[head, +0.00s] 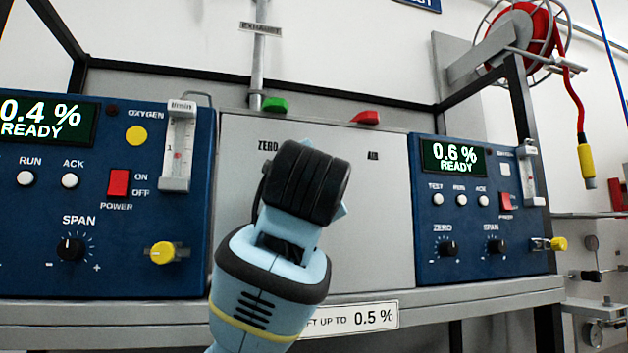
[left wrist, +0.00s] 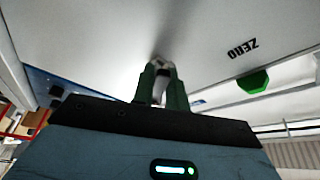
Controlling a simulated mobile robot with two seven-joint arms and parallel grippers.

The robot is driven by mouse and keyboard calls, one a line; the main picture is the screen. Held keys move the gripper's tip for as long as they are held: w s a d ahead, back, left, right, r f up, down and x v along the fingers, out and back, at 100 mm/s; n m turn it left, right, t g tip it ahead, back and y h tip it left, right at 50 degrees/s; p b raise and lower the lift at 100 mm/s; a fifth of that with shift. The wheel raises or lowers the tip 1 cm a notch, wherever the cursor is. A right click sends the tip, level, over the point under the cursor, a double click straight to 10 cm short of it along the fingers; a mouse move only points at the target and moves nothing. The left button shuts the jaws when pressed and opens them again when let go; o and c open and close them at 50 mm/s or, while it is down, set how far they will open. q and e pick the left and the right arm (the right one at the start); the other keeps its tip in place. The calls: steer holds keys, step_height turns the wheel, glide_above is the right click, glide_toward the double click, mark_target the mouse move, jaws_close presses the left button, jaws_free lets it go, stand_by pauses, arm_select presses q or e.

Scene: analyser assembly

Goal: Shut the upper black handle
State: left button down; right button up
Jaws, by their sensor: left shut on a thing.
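The grey panel (head: 375,215) stands between two blue analysers, with "ZERO" and "AIR" printed on it. My left arm reaches up to its middle in the head view and hides its gripper and the panel behind it. In the left wrist view the left gripper (left wrist: 160,88) has its two fingers close together at the panel face. They are shut on a small, mostly hidden thing between the tips, which I take to be a black handle. I cannot make out its angle or whether it is the upper one. My right gripper is in neither view.
A green handle (head: 275,104) and a red handle (head: 366,118) sit at the panel's top edge. The left analyser (head: 110,225) and right analyser (head: 470,215) flank it, with yellow knobs (head: 162,253) sticking out. A shelf edge (head: 480,297) runs below.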

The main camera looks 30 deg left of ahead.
arm_select(q)
steer(key=shift+w+d+f+n+g+y, duration=0.4)
steer(key=shift+n+y, duration=0.75)
steer(key=shift+n, duration=1.5)
steer(key=shift+w+d+f+n+g+y, duration=0.45)
steer(key=shift+n+y, duration=0.75)
steer(key=shift+n, duration=1.5)
steer(key=shift+w+d+f+n+g+y, duration=0.35)
steer(key=shift+n+y, duration=0.8)
steer(key=shift+n, duration=1.5)
steer(key=shift+w+r+n, duration=0.1)
steer(key=shift+r+n, duration=0.05)
steer(key=shift+n, duration=0.15)
steer(key=c, duration=1.4)
jaws_free()
steer(key=shift+g, duration=0.3)
steer(key=b+v, duration=0.1)
steer(key=v, duration=0.6)
steer(key=shift+s+d+f, duration=0.2)
steer(key=shift+s, duration=0.1)
